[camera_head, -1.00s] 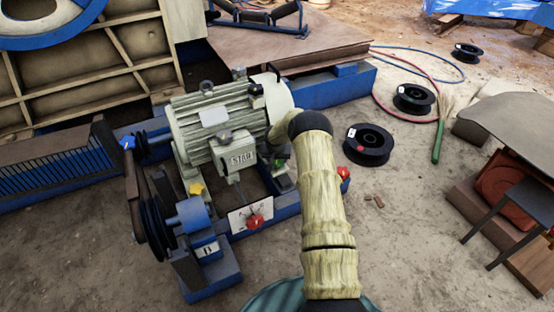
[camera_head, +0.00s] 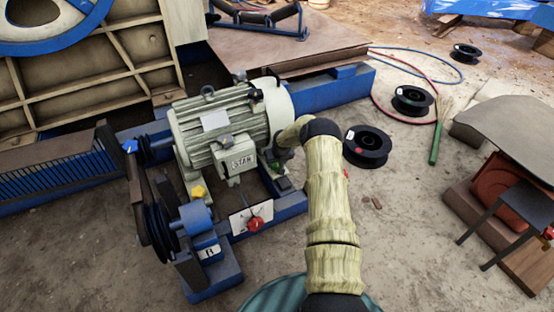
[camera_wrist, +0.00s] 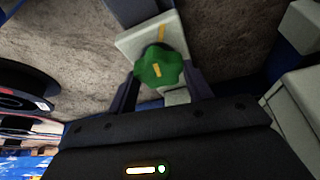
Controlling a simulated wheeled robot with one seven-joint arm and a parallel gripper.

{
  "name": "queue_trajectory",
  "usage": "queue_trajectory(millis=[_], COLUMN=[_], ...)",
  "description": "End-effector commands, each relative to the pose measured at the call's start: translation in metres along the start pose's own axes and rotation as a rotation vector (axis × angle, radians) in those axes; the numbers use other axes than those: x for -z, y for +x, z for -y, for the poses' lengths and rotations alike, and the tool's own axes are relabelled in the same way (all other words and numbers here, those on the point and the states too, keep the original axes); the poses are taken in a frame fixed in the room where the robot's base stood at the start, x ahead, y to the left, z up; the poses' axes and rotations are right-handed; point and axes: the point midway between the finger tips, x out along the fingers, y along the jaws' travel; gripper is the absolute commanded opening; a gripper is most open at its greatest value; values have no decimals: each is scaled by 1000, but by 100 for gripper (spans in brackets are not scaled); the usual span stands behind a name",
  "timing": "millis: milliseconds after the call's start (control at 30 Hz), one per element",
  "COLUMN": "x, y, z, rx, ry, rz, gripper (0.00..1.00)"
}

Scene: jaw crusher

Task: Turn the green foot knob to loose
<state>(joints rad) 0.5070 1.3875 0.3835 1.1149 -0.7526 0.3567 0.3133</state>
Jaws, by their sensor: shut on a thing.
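The green foot knob (camera_wrist: 160,67) is lobed, with a short yellow mark on its face. It sits in front of a pale plate (camera_wrist: 135,42) that carries a yellow line near its top edge. My gripper (camera_wrist: 161,74) has one dark finger on each side of the knob and is shut on it. In the head view, only a small bit of the green knob (camera_head: 277,167) shows at the foot of the grey-green motor (camera_head: 215,128). My arm hides most of that spot and the fingertips.
A red knob (camera_head: 255,223) on a white plate stands in front of the motor. A yellow knob (camera_head: 198,192) is at its left foot. A belt drive (camera_head: 158,225) is at the left. Black cable reels (camera_head: 367,147) lie on the ground to the right.

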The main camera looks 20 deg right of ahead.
Motion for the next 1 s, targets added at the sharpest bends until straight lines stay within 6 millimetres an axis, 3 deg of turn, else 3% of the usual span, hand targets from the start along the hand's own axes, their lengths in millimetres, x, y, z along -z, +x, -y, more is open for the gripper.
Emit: queue_trajectory(millis=[1000], x=[1], y=[6], z=[-6], rx=[325], ry=[-783], rz=[-3], gripper=[27])
